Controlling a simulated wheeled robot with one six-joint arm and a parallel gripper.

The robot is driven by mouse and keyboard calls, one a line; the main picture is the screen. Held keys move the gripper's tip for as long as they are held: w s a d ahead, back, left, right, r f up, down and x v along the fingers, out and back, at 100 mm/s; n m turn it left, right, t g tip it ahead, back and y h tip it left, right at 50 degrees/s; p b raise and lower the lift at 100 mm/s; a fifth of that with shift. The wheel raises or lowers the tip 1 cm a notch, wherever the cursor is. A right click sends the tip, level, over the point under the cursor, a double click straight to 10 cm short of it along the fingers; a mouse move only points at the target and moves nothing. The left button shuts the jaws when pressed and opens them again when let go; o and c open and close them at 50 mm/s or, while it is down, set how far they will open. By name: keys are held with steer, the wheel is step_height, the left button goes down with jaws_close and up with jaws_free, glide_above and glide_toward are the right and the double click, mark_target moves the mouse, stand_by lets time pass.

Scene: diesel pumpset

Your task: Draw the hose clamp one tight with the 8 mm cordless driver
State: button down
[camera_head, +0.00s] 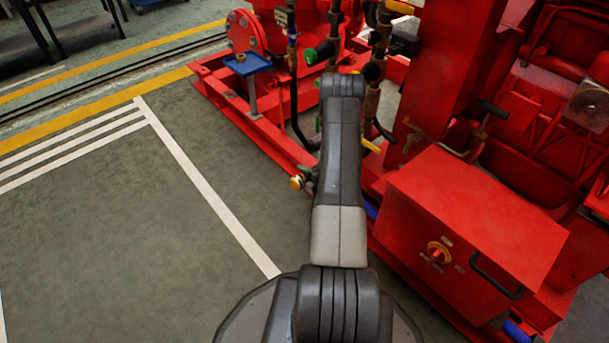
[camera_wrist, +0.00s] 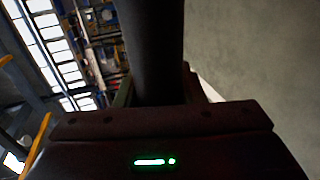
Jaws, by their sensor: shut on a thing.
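In the wrist view my gripper (camera_wrist: 160,95) is shut on a thick dark cylinder, which I take to be the body of the cordless driver (camera_wrist: 156,45). It runs up out of the top of the picture, so its tip and socket are hidden. In the head view my arm reaches forward to the pipes of the red pumpset (camera_head: 330,15), and its links hide the gripper. A black part with a green end (camera_head: 313,55) shows left of the arm's far end; I cannot tell what it is. I cannot make out hose clamp one in either view.
A red box (camera_head: 470,240) with a rotary switch and a handle stands right of my arm. A small blue tray (camera_head: 247,64) on a post stands at the left of the red base frame. A yellow-ended fitting (camera_head: 297,182) sticks out beside my arm. The floor at left is clear.

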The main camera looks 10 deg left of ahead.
mark_target(293, 181)
steer(key=shift+w+r, duration=0.1)
steer(key=shift+w, duration=0.05)
steer(key=shift+s+a, duration=0.8)
steer(key=shift+s, duration=0.3)
steer(key=shift+s+a, duration=0.8)
steer(key=shift+s, duration=0.25)
